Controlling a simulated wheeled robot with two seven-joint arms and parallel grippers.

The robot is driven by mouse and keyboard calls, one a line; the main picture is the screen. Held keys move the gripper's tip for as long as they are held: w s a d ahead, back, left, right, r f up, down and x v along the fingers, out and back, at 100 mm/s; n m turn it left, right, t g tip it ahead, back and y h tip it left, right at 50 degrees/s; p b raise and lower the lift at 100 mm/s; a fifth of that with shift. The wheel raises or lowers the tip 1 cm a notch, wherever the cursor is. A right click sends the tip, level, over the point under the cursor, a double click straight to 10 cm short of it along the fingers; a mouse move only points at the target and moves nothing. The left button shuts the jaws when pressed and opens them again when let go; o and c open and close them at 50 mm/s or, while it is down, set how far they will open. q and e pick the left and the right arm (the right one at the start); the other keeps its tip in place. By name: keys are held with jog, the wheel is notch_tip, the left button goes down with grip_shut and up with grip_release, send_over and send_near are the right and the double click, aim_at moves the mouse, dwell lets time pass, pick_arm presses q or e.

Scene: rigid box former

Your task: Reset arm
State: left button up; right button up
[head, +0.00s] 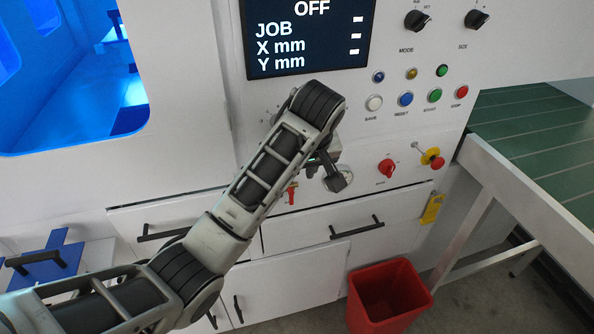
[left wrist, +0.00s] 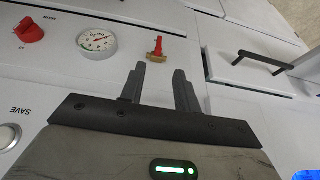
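My left arm reaches in from the lower left across the front of the white machine. Its gripper (head: 325,172) is in front of the panel below the screen, close to a round gauge that it partly covers. In the left wrist view the two dark fingers of the left gripper (left wrist: 160,75) stand apart with nothing between them. A small brass valve with a red handle (left wrist: 157,47) shows beyond the fingertips, apart from them. In the head view this red valve (head: 291,194) is left of and below the gripper. My right gripper is in neither view.
The panel carries a screen (head: 308,40) reading OFF, several buttons, a red rotary knob (head: 386,168) and a yellow-red emergency stop (head: 431,158). Drawers with black handles (head: 357,228) lie below. A red bin (head: 387,297) stands on the floor. A green-topped conveyor (head: 545,135) is at the right.

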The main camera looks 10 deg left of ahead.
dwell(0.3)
pick_arm(q)
jog(key=s+f+m+t+h, duration=0.1)
jog(key=s+f+m+h, duration=0.15)
jog(key=f, duration=0.55)
jog(key=s+f+m+t+h, duration=0.1)
jog(key=s+f, duration=0.3)
jog(key=f, duration=0.5)
jog(key=s+a+f+m+t, duration=0.2)
jog(key=s, duration=0.6)
jog(key=s+a+f+m+t+h, duration=0.1)
jog(key=s+a+f+m+t, duration=0.1)
jog(key=s, duration=0.7)
jog(key=shift+s+a+f+m, duration=0.2)
jog(key=shift+a+f+m, duration=0.1)
jog(key=shift+f+m, duration=0.15)
